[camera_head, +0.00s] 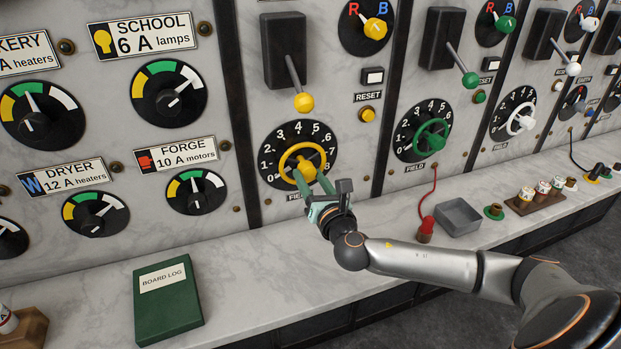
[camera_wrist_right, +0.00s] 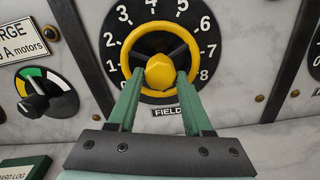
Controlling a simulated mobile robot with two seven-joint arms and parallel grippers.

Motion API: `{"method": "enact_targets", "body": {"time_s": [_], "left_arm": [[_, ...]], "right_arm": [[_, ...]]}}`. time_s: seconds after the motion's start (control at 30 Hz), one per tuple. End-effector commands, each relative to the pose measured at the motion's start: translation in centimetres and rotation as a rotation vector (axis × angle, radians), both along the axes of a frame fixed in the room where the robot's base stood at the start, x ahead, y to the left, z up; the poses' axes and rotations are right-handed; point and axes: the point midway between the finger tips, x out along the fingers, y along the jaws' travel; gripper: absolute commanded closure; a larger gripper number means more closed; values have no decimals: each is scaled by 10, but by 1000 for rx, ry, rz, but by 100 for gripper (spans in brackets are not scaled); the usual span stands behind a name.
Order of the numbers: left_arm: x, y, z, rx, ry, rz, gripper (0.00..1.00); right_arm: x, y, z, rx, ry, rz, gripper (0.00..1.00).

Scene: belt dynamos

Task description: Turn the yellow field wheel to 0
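The yellow field wheel (camera_head: 291,153) is mounted on a black dial (camera_head: 271,141) numbered up to 8, in the left part of the panel. In the right wrist view, the wheel (camera_wrist_right: 160,28) is face-on, with dark spokes and a yellow centre knob (camera_wrist_right: 160,72). My right gripper (camera_head: 313,183) is at the wheel's lower side. In the wrist view its green fingers (camera_wrist_right: 159,80) are apart, one each side of the knob, across the lower rim. I cannot tell if they touch. I cannot make out a pointer reading.
A lever with a yellow ball (camera_head: 303,102) hangs above the wheel. A green wheel (camera_head: 430,135) and a white wheel (camera_head: 520,121) are to the right. The marble shelf holds a green board log (camera_head: 167,299) and a grey tray (camera_head: 458,216); the shelf between them is mostly clear.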

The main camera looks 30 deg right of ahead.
Motion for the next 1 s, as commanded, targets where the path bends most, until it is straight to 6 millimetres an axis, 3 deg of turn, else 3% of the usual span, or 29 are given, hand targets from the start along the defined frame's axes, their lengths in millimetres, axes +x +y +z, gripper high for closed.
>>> {"method": "enact_targets", "body": {"time_s": [0.03,0.2,0.57,0.77,1.0], "left_arm": [[0,0,0,0,0,0,44],[0,0,0,0,0,0,44],[0,0,-1,0,0,0,44],[0,0,-6,0,1,0,44],[0,0,-14,0,1,0,44]], "right_arm": [[0,0,0,0,0,0,43],[0,0,0,2,0,0,24],[-5,1,-1,3,1,0,24],[-34,8,-3,3,2,3,24],[-84,20,-3,3,4,2,24]]}}
